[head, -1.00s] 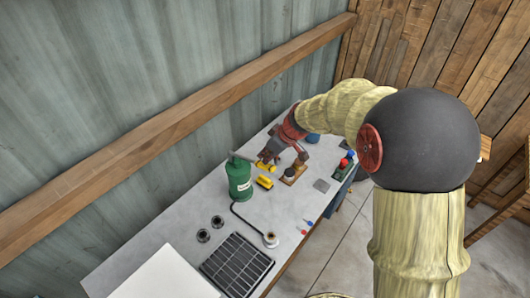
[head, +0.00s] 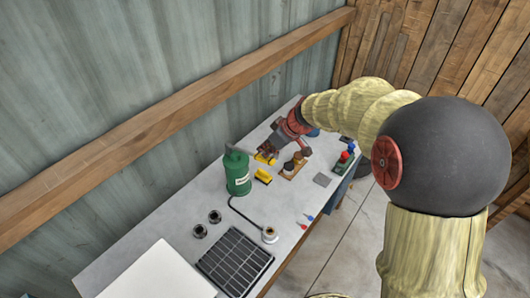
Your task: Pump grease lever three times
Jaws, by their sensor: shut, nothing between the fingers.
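The green grease pump (head: 238,177), a cylinder with a white label, stands upright on the grey workbench (head: 189,202) in the head view. My gripper (head: 266,154) is shut and empty, just right of the pump's top, pointing down and left. It looks apart from the lever, though the small view leaves the gap unclear. A dark hose (head: 243,214) runs from the pump to a round pale fitting (head: 270,234).
A yellow block (head: 263,176) lies right of the pump, and a wooden holder (head: 294,168) stands beyond it. Two dark rings (head: 207,223), a black grid panel (head: 235,262) and a white board (head: 158,273) occupy the near bench. A wooden beam (head: 180,118) runs along the wall behind.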

